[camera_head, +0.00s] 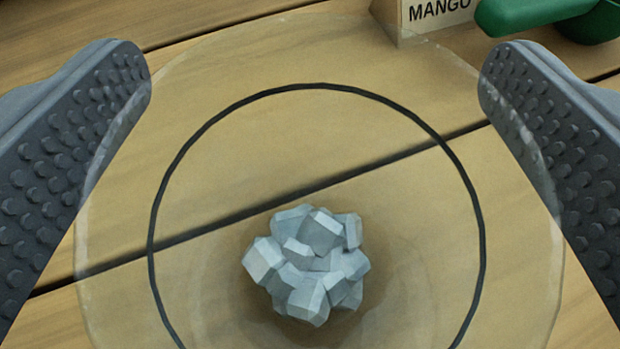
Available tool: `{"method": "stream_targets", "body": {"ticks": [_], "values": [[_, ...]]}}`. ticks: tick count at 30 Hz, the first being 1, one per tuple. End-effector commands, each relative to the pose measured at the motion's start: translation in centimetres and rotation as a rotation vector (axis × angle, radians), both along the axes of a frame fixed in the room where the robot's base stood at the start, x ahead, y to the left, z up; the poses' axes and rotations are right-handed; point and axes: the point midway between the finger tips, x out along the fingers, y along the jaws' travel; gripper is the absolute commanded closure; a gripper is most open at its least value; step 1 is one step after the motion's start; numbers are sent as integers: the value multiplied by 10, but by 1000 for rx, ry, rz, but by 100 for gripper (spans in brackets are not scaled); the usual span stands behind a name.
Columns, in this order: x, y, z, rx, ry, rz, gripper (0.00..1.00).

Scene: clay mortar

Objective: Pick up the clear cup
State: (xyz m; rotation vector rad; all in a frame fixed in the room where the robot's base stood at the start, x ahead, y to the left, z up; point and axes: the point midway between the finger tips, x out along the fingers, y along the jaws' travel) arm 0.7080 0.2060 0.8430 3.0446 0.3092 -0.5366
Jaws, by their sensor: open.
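The clear cup (120,215) is a large, see-through round shape in the middle of the camera view, seen from above. A thin black ring (483,225) runs around it inside its outer rim. A clump of pale grey-blue angular chunks (310,262) shows within the ring, low in the view. My gripper (315,75) is open, with a dark studded finger pad on each side of the cup. The cup's rim overlaps the inner edges of both pads in the picture; I cannot tell whether they touch. The cup's lower edge is cut off by the frame.
Wooden planks (215,45) with dark seams lie below. A green object (535,15) with a rounded handle lies at the far right, near the right finger. The top left planks are clear.

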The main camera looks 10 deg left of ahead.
Motion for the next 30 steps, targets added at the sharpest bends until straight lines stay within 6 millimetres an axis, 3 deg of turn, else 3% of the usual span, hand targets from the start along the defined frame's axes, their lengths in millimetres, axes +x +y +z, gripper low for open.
{"method": "stream_targets", "body": {"ticks": [4,5,11,22,30], "values": [[0,-1,0,-1,1,-1,12],[0,-1,0,-1,1,-1,18],[0,-1,0,-1,1,-1,73],[0,-1,3,-1,1,-2,75],[0,-1,26,0,2,-2,75]]}}
